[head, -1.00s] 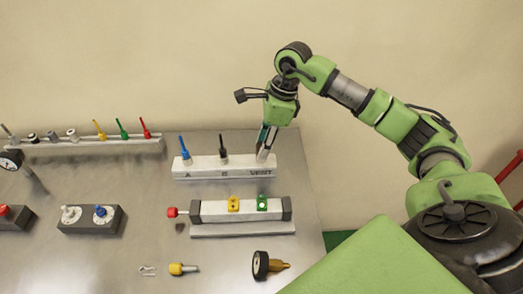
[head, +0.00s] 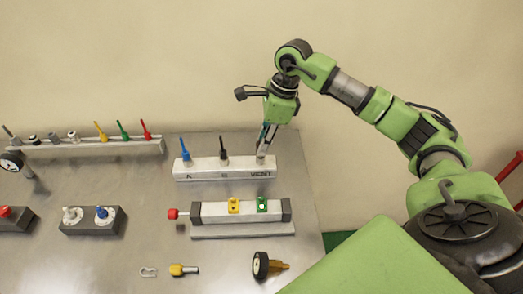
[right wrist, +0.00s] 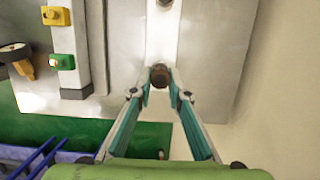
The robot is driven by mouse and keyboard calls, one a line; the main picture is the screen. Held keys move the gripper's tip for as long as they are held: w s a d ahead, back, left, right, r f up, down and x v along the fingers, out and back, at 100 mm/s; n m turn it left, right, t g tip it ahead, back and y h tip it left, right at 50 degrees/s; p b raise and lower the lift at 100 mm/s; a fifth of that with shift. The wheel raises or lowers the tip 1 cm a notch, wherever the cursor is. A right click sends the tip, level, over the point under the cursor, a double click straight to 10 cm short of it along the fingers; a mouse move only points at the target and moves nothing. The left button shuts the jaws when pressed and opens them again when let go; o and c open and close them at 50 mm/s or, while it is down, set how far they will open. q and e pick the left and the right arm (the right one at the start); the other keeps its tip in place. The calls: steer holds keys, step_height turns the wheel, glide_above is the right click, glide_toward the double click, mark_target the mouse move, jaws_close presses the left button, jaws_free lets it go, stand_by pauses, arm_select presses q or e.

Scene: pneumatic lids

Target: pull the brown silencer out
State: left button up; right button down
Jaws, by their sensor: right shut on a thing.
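The white port block (head: 195,169) on the table has three ports, the right one lettered VENT. My right gripper (head: 263,153) points down at the VENT end of the block. In the right wrist view the fingertips of my right gripper (right wrist: 160,78) are closed on a small brown round piece, the brown silencer (right wrist: 159,74). It stands at the block's end; I cannot tell whether it is still seated in its port. In the head view the fingers hide it. My left gripper is not in view.
On the same block stand a blue plug (head: 185,149) and a dark plug (head: 223,147). In front lies a white cylinder (head: 215,210) with yellow and green fittings. A black-faced gauge (head: 260,265) and a yellow fitting (head: 178,269) lie nearer. A back rail (head: 80,148) holds several plugs.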

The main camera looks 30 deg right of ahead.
steer(key=shift+r+p, duration=0.3)
steer(key=shift+r, duration=0.25)
steer(key=shift+r, duration=0.45)
steer(key=shift+w+a+p+v, duration=0.1)
steer(key=shift+a+p+v, duration=0.05)
steer(key=shift+p+v, duration=0.55)
steer(key=shift+w+a+p+v, duration=0.1)
steer(key=shift+a+p+v, duration=0.1)
steer(key=shift+p+v, duration=0.55)
steer(key=shift+w+a+p+v, duration=0.15)
steer(key=shift+p+v, duration=0.25)
steer(key=shift+v, duration=0.6)
steer(key=shift+r, duration=0.1)
